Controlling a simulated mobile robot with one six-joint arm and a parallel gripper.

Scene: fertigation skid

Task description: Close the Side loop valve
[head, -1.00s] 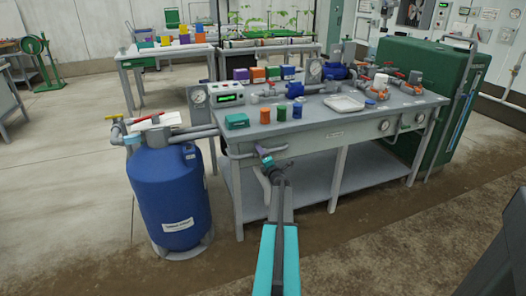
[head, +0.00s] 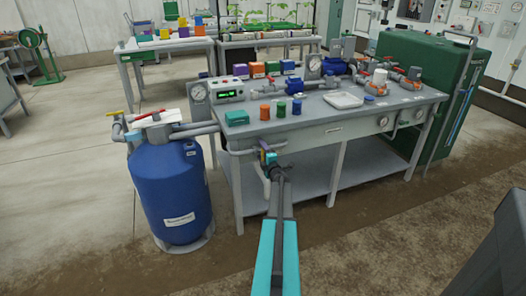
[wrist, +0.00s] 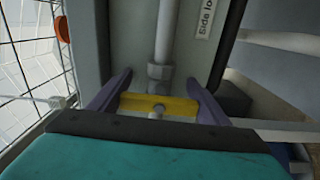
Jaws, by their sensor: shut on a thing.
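The Side loop valve's yellow handle (wrist: 158,106) sits between the two purple fingers of my gripper (wrist: 160,105) in the wrist view, and the gripper is shut on its ends. The handle lies crosswise to the grey pipe (wrist: 165,35), which runs up from it. A white label (wrist: 205,18) reading "Side lo" shows beside the pipe, the rest cut off. In the head view my gripper (head: 267,157) is at the front left of the grey bench (head: 330,136), below its top. The handle is mostly hidden there by my gripper.
A blue tank (head: 172,190) with red and yellow handles on top stands left of the bench. Small coloured containers and a white tray (head: 343,99) stand on the bench. The floor in front is mostly clear.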

